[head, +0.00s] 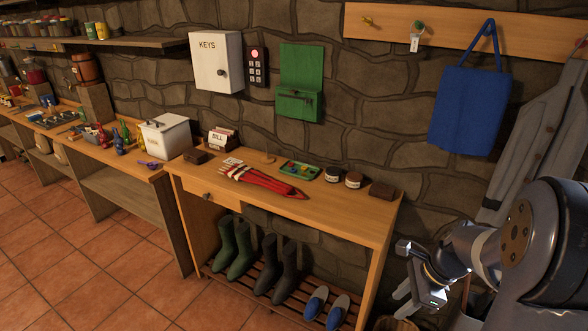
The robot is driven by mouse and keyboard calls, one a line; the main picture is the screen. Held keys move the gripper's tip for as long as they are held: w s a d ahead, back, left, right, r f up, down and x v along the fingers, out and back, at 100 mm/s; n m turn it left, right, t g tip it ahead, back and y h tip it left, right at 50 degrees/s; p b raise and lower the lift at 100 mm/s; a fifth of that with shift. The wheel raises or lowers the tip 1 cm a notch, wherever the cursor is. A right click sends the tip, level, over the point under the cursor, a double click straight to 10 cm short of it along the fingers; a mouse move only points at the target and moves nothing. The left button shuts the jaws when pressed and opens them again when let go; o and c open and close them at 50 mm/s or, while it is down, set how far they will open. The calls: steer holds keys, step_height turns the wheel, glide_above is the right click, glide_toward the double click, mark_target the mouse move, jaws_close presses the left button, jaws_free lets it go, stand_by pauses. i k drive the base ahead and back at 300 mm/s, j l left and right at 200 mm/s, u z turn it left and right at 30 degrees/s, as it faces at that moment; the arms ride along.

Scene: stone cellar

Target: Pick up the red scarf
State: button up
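A long red item with pale and dark stripes, which looks like the red scarf (262,181), lies on the wooden hall table (340,215). Its left end looks fringed, and its right end tapers to a point near the table's front edge. My gripper (402,299) is at the lower right, to the right of the table and well apart from the scarf. Its two fingers appear spread, with nothing seen between them.
Boots (240,250) and blue slippers (337,311) stand on the rack below. A blue bag (468,110) and grey coat (545,130) hang at right.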

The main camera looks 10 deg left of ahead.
mark_target(240, 172)
steer(key=i+j+z, duration=0.25)
steer(key=i+j, duration=0.15)
steer(key=j, duration=0.2)
steer(key=i+j+z, duration=0.15)
steer(key=j, duration=0.15)
steer(key=i+j+z, duration=0.1)
steer(key=j, duration=0.25)
steer(key=i+j+z, duration=0.25)
steer(key=j, duration=0.45)
steer(key=i+j, duration=0.15)
steer(key=j, duration=0.2)
steer(key=i+j, duration=0.15)
steer(key=j, duration=0.15)
steer(key=i+j, duration=0.15)
steer(key=j, duration=0.2)
steer(key=i+j, duration=0.1)
steer(key=j, duration=0.25)
